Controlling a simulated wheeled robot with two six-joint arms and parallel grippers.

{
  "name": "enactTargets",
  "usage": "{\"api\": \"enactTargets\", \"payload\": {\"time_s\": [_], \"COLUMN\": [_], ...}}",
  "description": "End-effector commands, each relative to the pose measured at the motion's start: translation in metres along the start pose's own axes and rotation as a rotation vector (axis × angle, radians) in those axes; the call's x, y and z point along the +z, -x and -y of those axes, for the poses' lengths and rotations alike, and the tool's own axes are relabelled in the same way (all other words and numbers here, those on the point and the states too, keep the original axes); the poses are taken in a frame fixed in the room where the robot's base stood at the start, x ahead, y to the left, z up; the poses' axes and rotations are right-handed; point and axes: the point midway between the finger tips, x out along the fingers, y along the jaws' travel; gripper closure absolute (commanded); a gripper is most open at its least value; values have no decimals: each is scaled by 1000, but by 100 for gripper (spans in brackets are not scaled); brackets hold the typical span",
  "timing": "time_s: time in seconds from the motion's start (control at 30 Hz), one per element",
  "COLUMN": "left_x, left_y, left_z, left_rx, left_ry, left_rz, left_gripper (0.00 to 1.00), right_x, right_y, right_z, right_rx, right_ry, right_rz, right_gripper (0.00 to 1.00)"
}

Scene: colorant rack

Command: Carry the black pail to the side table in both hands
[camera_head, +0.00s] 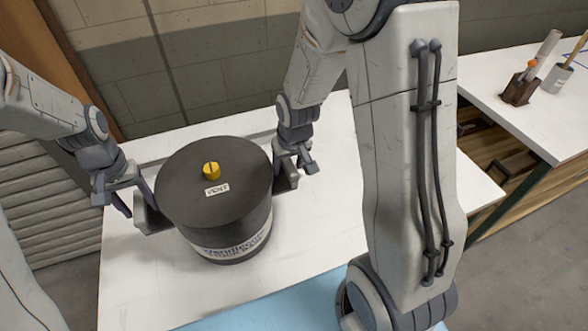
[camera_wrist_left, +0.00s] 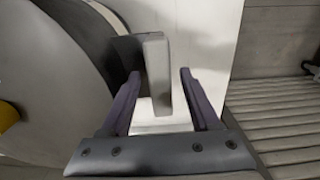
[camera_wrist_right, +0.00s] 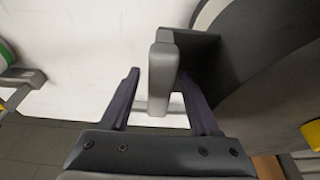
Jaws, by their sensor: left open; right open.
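The black pail (camera_head: 213,205) stands upright on a white table (camera_head: 310,230). Its dark lid has a yellow knob and a VENT label, and its side carries a pale printed band. A grey grip juts from each side. My left gripper (camera_head: 128,197) is open at the left grip; in the left wrist view that grip (camera_wrist_left: 157,72) stands between the parted fingers. My right gripper (camera_head: 300,165) is open at the right grip; in the right wrist view that grip (camera_wrist_right: 162,80) lies between the fingers, nearer the right one. Finger contact with either grip cannot be told.
Another white-topped table (camera_head: 505,90) stands at the right, with a brown holder (camera_head: 520,88) and a grey cup (camera_head: 556,79) toward its back. A light-blue surface (camera_head: 290,305) lies at the near edge. A wall is behind.

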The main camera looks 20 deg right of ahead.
Motion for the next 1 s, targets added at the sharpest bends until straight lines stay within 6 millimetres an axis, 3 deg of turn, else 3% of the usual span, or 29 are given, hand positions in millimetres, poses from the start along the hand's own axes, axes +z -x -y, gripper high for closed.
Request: {"api": "enactTargets", "payload": {"time_s": [0.4,0.6,0.8,1.0], "left_x": [-1,-1,0,0], "left_y": [79,108,117,117], "left_z": [0,0,0,0], "left_rx": [0,0,0,0], "left_ry": [0,0,0,0], "left_rz": [-6,-2,0,0], "left_gripper": [38,38,38,38], "right_x": [0,0,-1,-2], "right_y": [0,0,7,42], "right_z": [0,0,0,0], "right_rx": [0,0,0,0], "right_ry": [0,0,0,-1], "right_rz": [0,0,-1,-7], "right_gripper": [38,38,38,38]}}
